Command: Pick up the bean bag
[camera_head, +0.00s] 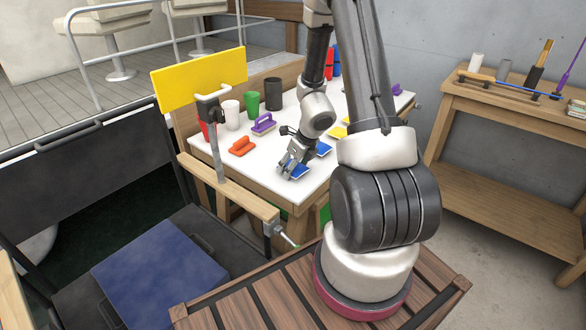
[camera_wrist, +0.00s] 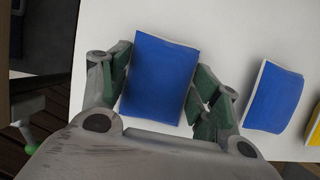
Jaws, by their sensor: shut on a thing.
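A blue bean bag (camera_wrist: 160,78) with a pale edge lies between the two fingers of my gripper (camera_wrist: 165,95) in the wrist view. The fingers press on its left and right sides. In the head view the same bean bag (camera_head: 297,171) shows under my gripper (camera_head: 291,164), low over the white table top near its front edge. A second blue bean bag (camera_wrist: 274,97) lies apart to the right in the wrist view. It also shows in the head view (camera_head: 322,149). I cannot tell if the held bag touches the table.
The white table (camera_head: 245,173) also bears an orange-handled block (camera_head: 242,147), a purple-handled block (camera_head: 263,124), several cups (camera_head: 252,103) and a yellow bean bag (camera_head: 338,132). A yellow board (camera_head: 200,79) stands at the left table edge. A wooden workbench (camera_head: 490,110) is at right.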

